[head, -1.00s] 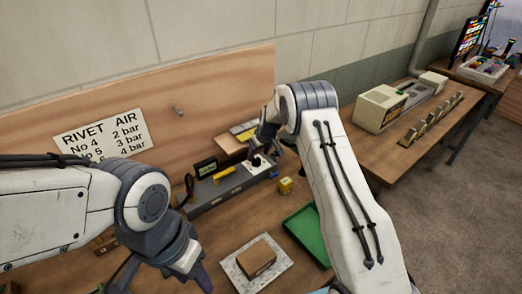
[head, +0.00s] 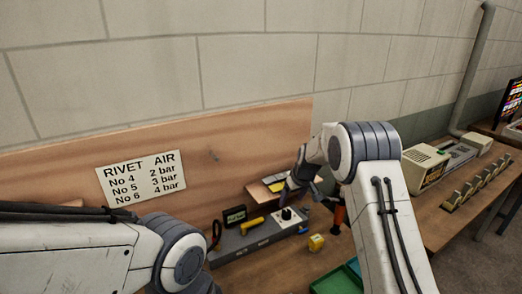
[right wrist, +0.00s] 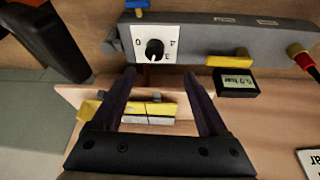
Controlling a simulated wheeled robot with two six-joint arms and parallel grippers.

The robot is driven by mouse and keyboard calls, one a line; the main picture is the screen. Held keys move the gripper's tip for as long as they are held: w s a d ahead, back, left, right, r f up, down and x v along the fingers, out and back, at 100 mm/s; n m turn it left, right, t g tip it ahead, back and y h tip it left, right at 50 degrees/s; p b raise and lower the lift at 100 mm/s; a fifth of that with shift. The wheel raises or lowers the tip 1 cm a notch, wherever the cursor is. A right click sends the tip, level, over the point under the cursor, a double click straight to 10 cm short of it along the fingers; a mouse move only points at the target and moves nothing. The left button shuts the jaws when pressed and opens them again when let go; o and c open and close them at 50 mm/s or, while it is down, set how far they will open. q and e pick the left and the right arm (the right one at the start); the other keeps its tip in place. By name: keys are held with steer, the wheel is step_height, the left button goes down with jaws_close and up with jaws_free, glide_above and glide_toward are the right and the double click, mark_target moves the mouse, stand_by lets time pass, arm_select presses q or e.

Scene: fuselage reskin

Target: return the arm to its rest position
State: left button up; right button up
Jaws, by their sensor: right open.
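My right arm (head: 385,215) reaches over the bench from the right in the head view. Its gripper (head: 284,194) is small and partly hidden there, just above the black dial knob (head: 287,213) on the grey regulator bar. In the right wrist view the two dark fingers (right wrist: 160,78) are apart with nothing between them. The knob (right wrist: 154,50) on its white dial plate lies beyond the fingertips, not gripped. My left arm (head: 70,255) enters at lower left; its gripper is below the picture.
An orange-handled tool (head: 339,214) stands close beside my right arm. A yellow block (head: 316,243) and green tray (head: 338,281) lie in front. A wooden backboard (head: 240,150) rises behind.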

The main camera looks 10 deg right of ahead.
steer(key=s+a+r+n+g+y+b, duration=0.1)
steer(key=s+a+r, duration=0.3)
steer(key=s+a, duration=0.55)
steer(key=s+a+r+n+g+b, duration=0.1)
steer(key=s+a+r, duration=0.3)
steer(key=s+a, duration=0.55)
steer(key=s+d+n+g, duration=0.1)
steer(key=s+d, duration=0.1)
steer(key=s, duration=1.1)
steer(key=s+d+g+h, duration=0.1)
steer(key=s+d, duration=0.2)
steer(key=s, duration=1)
steer(key=shift+s+f+n+b, duration=0.2)
steer(key=shift+s+n+b, duration=0.2)
